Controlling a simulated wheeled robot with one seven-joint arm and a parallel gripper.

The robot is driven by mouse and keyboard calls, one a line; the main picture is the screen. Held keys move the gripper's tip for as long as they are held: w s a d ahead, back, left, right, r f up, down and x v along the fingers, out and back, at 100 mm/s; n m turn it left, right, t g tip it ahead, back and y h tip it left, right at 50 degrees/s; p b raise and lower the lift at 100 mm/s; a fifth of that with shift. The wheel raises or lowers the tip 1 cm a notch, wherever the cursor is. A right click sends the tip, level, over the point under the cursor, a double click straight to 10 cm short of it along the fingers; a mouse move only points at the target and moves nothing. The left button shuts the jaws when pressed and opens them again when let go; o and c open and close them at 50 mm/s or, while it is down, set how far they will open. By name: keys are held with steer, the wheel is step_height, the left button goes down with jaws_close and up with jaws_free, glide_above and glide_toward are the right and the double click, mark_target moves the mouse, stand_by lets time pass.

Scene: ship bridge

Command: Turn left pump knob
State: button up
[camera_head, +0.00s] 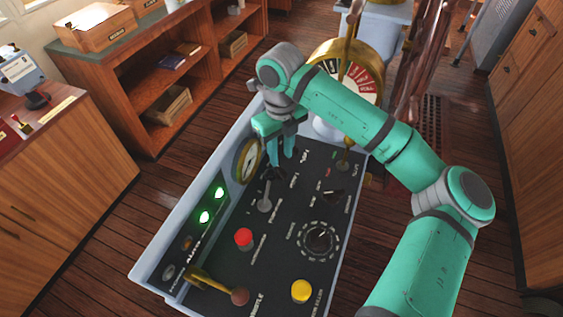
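My gripper (282,166) points down over the far part of a dark control panel (275,240), beside a round brass gauge (247,160). Its teal fingers are small and partly overlap, so I cannot tell whether they are open or shut, or whether they touch anything. A grey lever-like control (265,201) stands just nearer than the fingertips. A black knob (333,195) sits to the right of it. A large round black dial (319,238) is nearer still. The panel labels are too small to read, so I cannot tell which control is the left pump knob.
A red button (243,237), a yellow button (301,291) and a brass lever (218,288) are on the near panel. Two green lights (212,204) glow at left. A brass telegraph dial (350,72) stands behind the console. Wooden shelves (150,80) line the left; bare floor lies between.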

mark_target(281, 169)
steer(key=f, duration=0.4)
steer(key=shift+s+a, duration=0.1)
steer(key=shift+a, duration=0.15)
steer(key=shift+d+f, duration=0.4)
steer(key=shift+f, duration=0.2)
steer(key=shift+a, duration=0.15)
jaws_close()
